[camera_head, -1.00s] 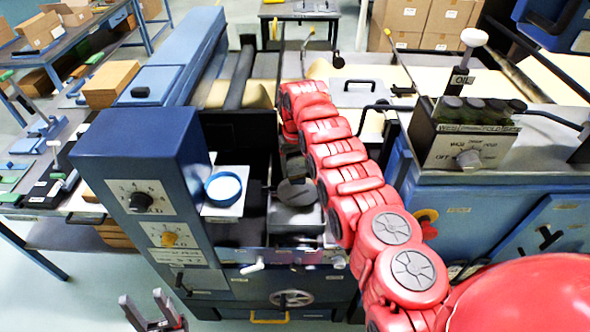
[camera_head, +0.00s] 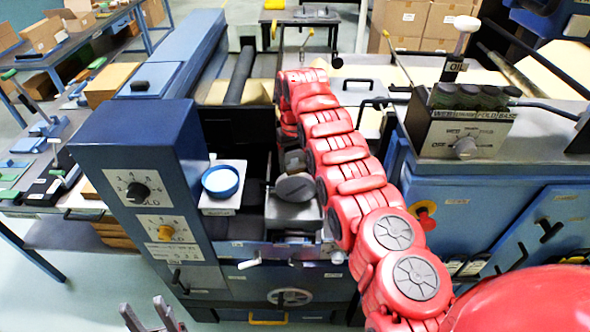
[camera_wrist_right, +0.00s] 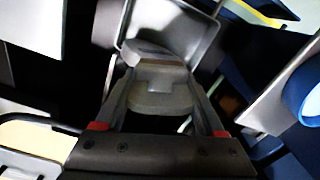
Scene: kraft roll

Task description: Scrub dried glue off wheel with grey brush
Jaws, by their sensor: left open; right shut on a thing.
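My right gripper (camera_wrist_right: 160,112) is shut on a pale grey, rounded block, which I take for the grey brush (camera_wrist_right: 158,92). In the head view my right gripper (camera_head: 293,160) is small and partly hidden beside the red arm. Just below it, a dark grey disc (camera_head: 295,187) sits over a metal tray (camera_head: 291,216); I cannot tell whether it is the wheel or the brush's head. The metal tray also shows beyond the brush in the wrist view (camera_wrist_right: 203,42). No dried glue can be made out. My left gripper (camera_head: 146,314) is open and empty at the bottom left.
A blue round dish (camera_head: 221,181) with white contents stands left of the tray. A blue control box with knobs (camera_head: 135,150) rises left of it. A white handwheel (camera_head: 290,298) is on the machine front. An oil-labelled control block (camera_head: 463,138) stands right of my right arm.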

